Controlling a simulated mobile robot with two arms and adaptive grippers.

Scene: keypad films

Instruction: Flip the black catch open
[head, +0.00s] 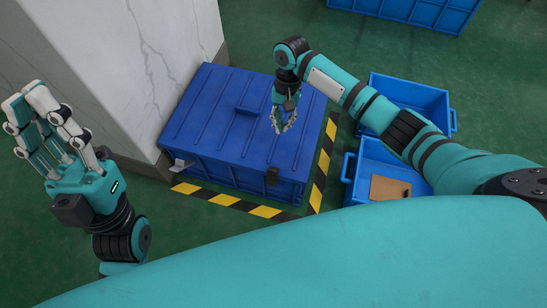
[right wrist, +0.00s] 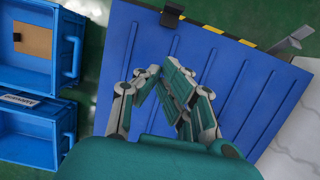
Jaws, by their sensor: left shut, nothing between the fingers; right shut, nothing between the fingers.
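The large blue box (head: 240,122) has a ribbed lid that lies closed. The black catch (head: 272,176) sits at the near edge of the lid, right of centre, against the front side. It also shows at the top of the right wrist view (right wrist: 172,15). My right gripper (head: 283,127) is shut and empty above the lid, apart from the catch. Its fingertips come together over the lid in the right wrist view (right wrist: 172,80). My left gripper (head: 38,110) is shut and empty, raised at the far left, away from the box.
A grey metal catch (head: 181,166) juts out at the box's near left corner. A pale marbled block (head: 130,65) stands close on the left. Two open blue bins (head: 405,100) stand right, the nearer holding a brown panel (head: 388,188). Yellow-black tape (head: 230,202) borders the box.

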